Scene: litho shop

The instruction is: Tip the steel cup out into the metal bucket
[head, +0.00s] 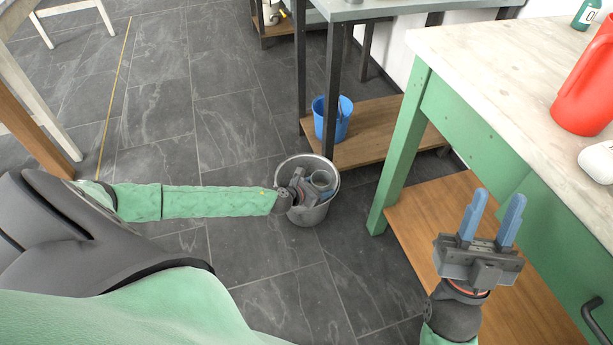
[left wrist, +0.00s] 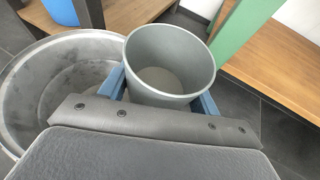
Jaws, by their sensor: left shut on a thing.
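The steel cup (left wrist: 170,62) is a plain grey tapered cup, held between the blue fingers of my left gripper (left wrist: 165,88). In the left wrist view I look into its open mouth, and the inside looks empty down to the bottom. In the head view the cup (head: 321,181) is at the mouth of the metal bucket (head: 308,214), over its right part. The bucket stands on the floor; in the left wrist view its rim (left wrist: 25,68) lies left of the cup. My left gripper (head: 312,188) is shut on the cup. My right gripper (head: 491,218) is open and empty.
A blue bucket (head: 333,119) stands on the wooden lower shelf (head: 380,130) of a grey table behind. A green table (head: 480,90) on the right bears a red jug (head: 585,85) and a white object (head: 598,160). The tiled floor left of the metal bucket is clear.

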